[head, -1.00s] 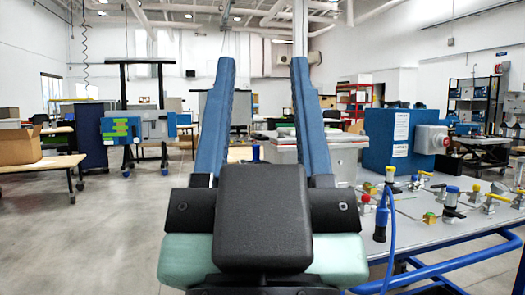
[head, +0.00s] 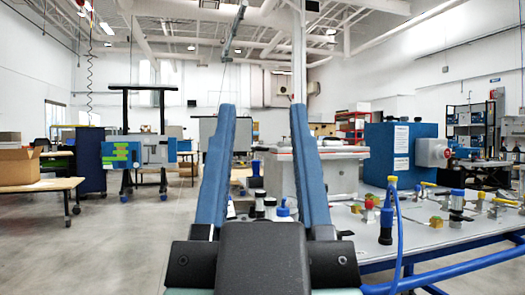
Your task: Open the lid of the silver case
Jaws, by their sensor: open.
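The silver case (head: 346,178) is a light grey box with a lid that looks closed. It stands on the left part of the metal table, right of the picture's middle. My gripper (head: 262,108) is in the foreground with two long blue fingers spread apart, open and empty. The right finger covers part of the case. Some of the case's left side shows between the fingers. I cannot tell how far the fingertips are from the case, and no contact is visible.
A blue box (head: 400,150) with a red button stands right of the case. Several valves and fittings cover the metal table (head: 345,222), and a blue hose (head: 399,235) rises at its front. A wooden table (head: 40,187) stands far left. Open floor (head: 115,240) lies left.

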